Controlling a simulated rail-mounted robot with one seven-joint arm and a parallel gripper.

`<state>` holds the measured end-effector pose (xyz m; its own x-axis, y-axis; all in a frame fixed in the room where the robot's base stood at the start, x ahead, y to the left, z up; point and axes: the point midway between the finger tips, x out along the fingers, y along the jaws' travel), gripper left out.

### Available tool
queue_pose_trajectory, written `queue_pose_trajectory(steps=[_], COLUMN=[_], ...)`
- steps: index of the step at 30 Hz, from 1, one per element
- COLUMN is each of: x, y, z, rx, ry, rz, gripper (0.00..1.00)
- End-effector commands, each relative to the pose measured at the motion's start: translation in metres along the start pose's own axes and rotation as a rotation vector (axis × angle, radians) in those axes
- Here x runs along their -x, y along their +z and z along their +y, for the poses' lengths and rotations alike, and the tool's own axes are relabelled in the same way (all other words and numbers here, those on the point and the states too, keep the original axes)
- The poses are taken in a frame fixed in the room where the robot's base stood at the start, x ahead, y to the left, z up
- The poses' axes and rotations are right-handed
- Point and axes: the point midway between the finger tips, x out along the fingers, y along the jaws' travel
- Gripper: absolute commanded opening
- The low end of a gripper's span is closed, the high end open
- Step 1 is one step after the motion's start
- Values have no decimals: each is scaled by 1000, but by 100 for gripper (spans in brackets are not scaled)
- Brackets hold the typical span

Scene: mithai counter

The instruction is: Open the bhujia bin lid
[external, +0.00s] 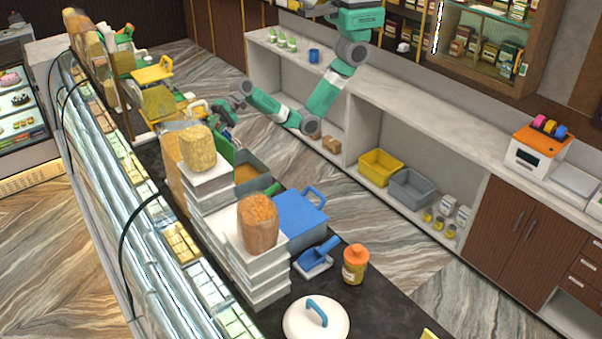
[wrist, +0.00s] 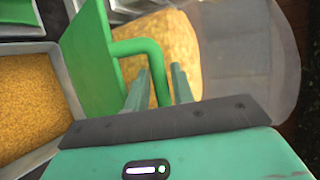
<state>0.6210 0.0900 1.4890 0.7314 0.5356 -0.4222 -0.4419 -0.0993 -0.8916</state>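The bhujia bin (wrist: 62,75) is the grey bin at the left of the wrist view, full of orange-yellow bhujia; a grey bin with orange contents (external: 262,158) shows on the counter in the external view. Its green lid (wrist: 88,55) stands upright at the bin's edge, and the bin is uncovered. The lid's green handle (wrist: 152,52) curves down between the fingers of my gripper (wrist: 161,80), which look closed on it. In the external view my gripper (external: 224,122) is small and partly hidden among the counter things near the green lid (external: 222,153).
A blue lid (external: 298,212) lies closed nearer the camera, beside a blue scoop (external: 318,257). Stacked white boxes (external: 262,285) and tall snack jars line the glass case. A yellow lid (external: 152,72) is farther back. The aisle floor behind the counter is clear.

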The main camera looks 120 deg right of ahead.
Motion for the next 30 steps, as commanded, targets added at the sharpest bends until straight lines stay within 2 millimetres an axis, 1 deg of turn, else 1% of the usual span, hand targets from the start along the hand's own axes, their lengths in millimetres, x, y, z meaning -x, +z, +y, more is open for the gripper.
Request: queue_pose_trajectory(steps=[8,11,15,18,21,24,30], x=[2,15,44,62,74,78,78], y=[-1,-2,-2,-1,-1,0,0], z=[1,2,2,1,1,0,0], rx=[-1,0,0,1,0,-1,-1], ry=[0,-3,-3,-3,-1,0,0], rz=[2,3,3,3,2,1,0], gripper=[24,24,24,24,24,24,24])
